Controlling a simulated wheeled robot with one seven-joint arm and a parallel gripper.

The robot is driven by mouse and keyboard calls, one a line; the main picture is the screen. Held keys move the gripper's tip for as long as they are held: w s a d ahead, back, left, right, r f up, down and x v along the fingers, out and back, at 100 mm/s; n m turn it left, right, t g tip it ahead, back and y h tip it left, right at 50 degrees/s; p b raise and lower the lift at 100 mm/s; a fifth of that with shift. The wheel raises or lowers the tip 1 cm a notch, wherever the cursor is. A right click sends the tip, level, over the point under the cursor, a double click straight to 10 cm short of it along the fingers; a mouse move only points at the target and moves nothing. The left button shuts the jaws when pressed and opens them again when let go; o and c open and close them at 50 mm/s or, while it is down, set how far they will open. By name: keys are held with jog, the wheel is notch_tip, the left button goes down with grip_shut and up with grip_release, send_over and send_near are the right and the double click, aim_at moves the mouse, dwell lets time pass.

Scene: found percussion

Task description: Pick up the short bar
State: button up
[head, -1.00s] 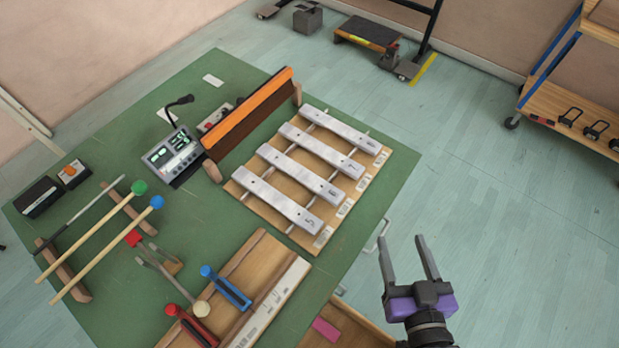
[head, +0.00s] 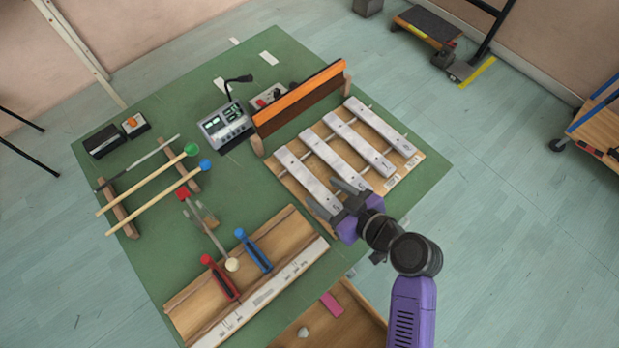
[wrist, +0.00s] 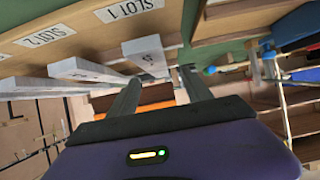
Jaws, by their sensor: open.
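Several pale grey bars lie side by side on a wooden rack (head: 408,178). The left bar (head: 298,170), the second bar (head: 322,150), the third bar (head: 352,143) and the right bar (head: 380,127) look close in length, and the right one appears slightly shorter. I cannot tell for sure which is the short bar. My gripper (head: 322,192) is open and empty, near the front end of the left bar, partly covering it.
A long orange-topped board (head: 300,97) stands upright behind the rack. A wooden tray (head: 290,228) with red and blue handled tools lies in front. Mallets (head: 150,188) rest at the left. Bare green tabletop (head: 245,185) shows between them.

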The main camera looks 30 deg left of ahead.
aim_at(310, 181)
jog(key=shift+p+x, duration=0.45)
jog(key=shift+x, duration=1.75)
jog(key=shift+w+r, duration=0.15)
jog(key=shift+w, duration=0.05)
grip_shut()
